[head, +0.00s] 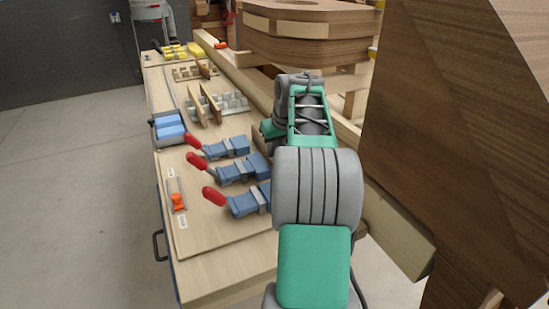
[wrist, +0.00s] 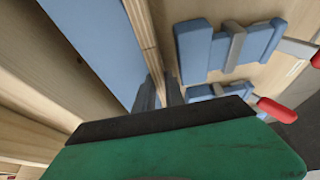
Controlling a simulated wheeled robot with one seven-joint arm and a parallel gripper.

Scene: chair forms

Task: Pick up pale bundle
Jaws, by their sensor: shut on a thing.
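The pale bundle (wrist: 144,38) shows in the wrist view as a narrow stack of light wood strips, running from the top edge down to my fingers. My gripper (wrist: 160,88) is shut on its near end, with one dark finger on each side. The green gripper body hides the lower part of that view. In the head view my arm reaches forward over the right side of the bench, and its links hide the fingers. I cannot make out the bundle clearly there.
Blue clamps with red handles (head: 240,170) lie on the bench (head: 215,255) left of my arm; they show close right of the bundle in the wrist view. A blue panel (wrist: 95,35) is on its left. A large brown wooden form (head: 460,130) stands at right.

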